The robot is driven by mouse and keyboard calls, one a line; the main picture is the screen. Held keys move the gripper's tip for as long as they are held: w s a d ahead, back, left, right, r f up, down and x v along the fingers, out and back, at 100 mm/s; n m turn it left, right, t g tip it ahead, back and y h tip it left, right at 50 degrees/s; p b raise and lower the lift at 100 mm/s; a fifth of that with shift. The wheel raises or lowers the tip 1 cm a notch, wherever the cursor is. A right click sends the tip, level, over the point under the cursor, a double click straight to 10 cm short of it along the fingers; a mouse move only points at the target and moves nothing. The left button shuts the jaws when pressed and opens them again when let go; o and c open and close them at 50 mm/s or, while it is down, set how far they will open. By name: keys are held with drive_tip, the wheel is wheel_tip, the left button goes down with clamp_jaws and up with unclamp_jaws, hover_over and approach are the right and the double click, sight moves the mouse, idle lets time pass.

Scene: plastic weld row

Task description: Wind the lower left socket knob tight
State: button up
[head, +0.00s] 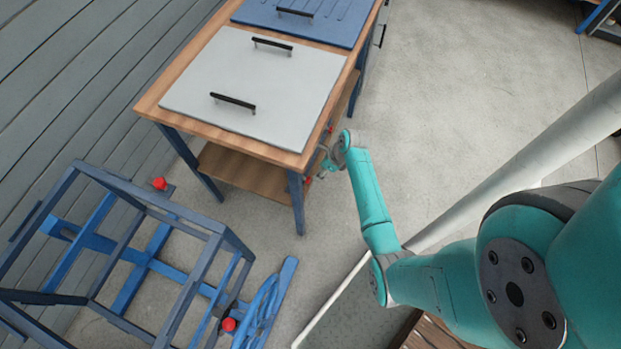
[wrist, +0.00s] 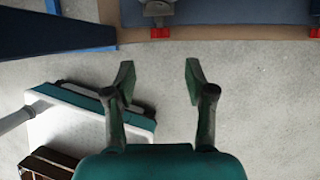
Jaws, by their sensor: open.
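In the wrist view my gripper (wrist: 158,80) is open, with its two dark green fingers apart and nothing between them. A small red knob (wrist: 160,33) sits under a grey fitting at the top of that view, ahead of the gap and apart from the fingers. Another red knob (wrist: 314,33) is cut by the right edge. I cannot tell from the view alone which one is the lower left socket knob. In the head view my gripper (head: 325,168) is at the near right side of the wooden-topped bench, where small red parts (head: 308,180) partly show.
The wooden-topped bench (head: 147,103) carries a grey panel (head: 245,75) and a blue panel (head: 325,22) with black handles. A blue frame (head: 215,235) with red knobs (head: 160,184) stands at the lower left. Concrete floor (head: 455,110) is open to the right of the bench.

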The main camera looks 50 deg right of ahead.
sight(310, 179)
drive_tip(key=x, duration=1)
clamp_jaws()
